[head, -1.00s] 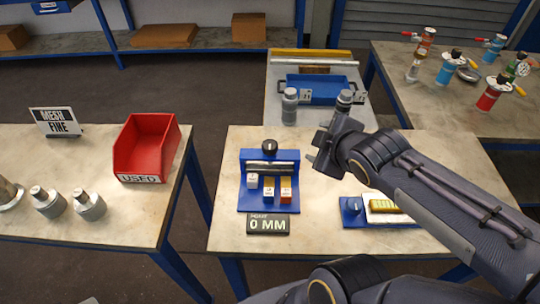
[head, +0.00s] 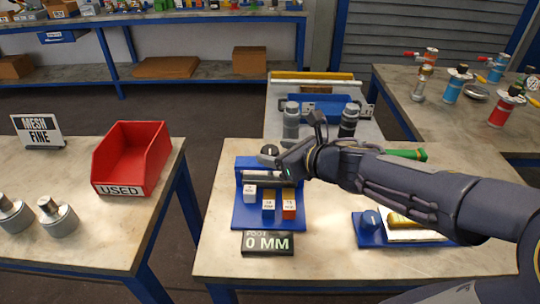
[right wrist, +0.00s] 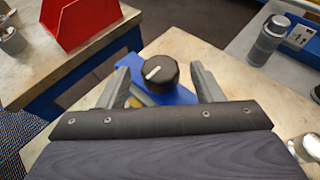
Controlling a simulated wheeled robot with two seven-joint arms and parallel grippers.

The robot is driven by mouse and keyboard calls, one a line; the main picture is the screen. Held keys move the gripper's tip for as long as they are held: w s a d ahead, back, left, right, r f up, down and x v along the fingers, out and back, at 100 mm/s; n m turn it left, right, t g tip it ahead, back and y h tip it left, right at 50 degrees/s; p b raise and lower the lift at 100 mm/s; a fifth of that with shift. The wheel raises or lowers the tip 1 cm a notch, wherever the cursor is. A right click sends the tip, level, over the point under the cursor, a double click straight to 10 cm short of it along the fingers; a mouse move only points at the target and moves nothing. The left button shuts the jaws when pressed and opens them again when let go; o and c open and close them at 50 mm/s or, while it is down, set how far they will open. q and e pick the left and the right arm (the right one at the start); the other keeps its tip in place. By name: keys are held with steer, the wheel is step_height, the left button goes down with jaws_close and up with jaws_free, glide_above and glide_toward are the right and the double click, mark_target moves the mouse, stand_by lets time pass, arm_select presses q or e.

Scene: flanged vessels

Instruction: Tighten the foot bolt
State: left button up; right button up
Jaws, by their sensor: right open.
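A blue fixture (head: 240,216) stands on the middle bench, with a black knob (head: 268,150) at its back and a metal bar across it. The task's foot bolt is not labelled; this knob may be it. A display (head: 267,243) in front reads "FOOT 0 MM". My right gripper (head: 275,168) is over the fixture's back, beside the knob. In the right wrist view the knob (right wrist: 160,74), with a white mark, shows between the open, spread fingers, with gaps on both sides. My left gripper is out of view.
Small marked blocks (head: 268,206) sit on the fixture. A blue device with a knob (head: 371,222) lies to the right. A red bin (head: 130,158) marked "USED" is on the left bench.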

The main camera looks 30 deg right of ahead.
mark_target(272, 150)
steer(key=shift+b+x, duration=0.4)
steer(key=shift+x, duration=1.15)
